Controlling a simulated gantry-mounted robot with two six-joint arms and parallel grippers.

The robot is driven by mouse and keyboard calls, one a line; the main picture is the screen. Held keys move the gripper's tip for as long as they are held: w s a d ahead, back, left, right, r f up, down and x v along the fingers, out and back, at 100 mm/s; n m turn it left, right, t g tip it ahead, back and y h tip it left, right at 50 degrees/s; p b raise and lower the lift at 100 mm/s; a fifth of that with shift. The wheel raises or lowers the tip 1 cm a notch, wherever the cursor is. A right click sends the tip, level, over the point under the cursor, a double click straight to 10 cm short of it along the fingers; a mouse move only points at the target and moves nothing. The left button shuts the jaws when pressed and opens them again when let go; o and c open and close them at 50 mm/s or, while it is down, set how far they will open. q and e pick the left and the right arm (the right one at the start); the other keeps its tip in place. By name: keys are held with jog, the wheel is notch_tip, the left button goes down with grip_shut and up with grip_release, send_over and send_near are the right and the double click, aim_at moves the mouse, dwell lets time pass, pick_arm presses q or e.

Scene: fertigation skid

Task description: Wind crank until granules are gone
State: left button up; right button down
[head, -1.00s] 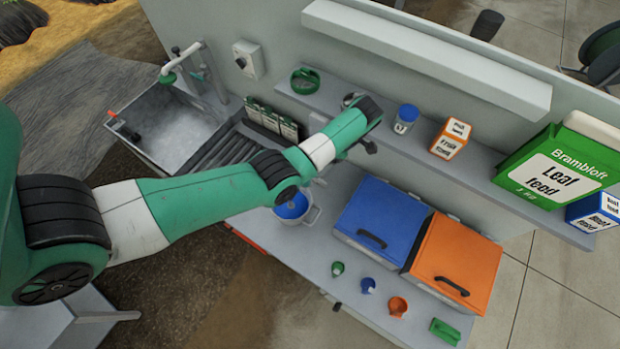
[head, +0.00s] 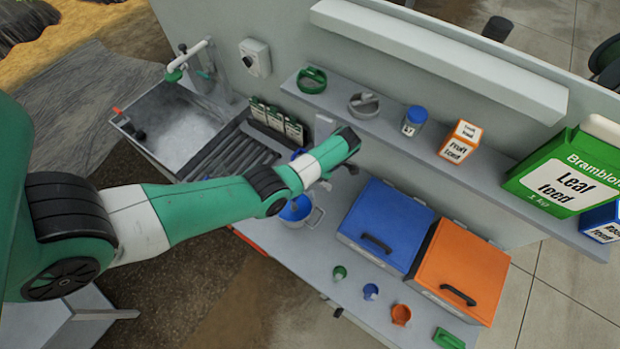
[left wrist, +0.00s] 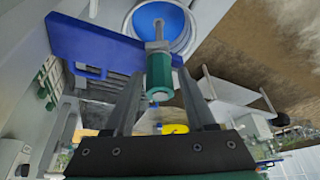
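In the left wrist view a green cylindrical crank handle (left wrist: 160,74) on a metal pin stands in line with the gap between my left fingers. My left gripper (left wrist: 160,92) is open, with space on both sides of the handle. I cannot tell whether the handle is between the fingertips or just beyond them. A blue part (left wrist: 95,40) lies behind the handle. A pot (head: 297,211) with blue inside stands below my left forearm; it also shows in the left wrist view (left wrist: 165,25). No loose granules can be made out. My right gripper is not in view.
A shelf holds a blue-lidded jar (head: 414,120), a fruit feed box (head: 460,141) and a leaf feed box (head: 563,180). A blue bin (head: 386,222) and an orange bin (head: 460,270) stand right of the pot, small scoops in front. A sink (head: 180,125) is at left.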

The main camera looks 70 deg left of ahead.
pick_arm(q)
grip_shut()
dwell(1.2)
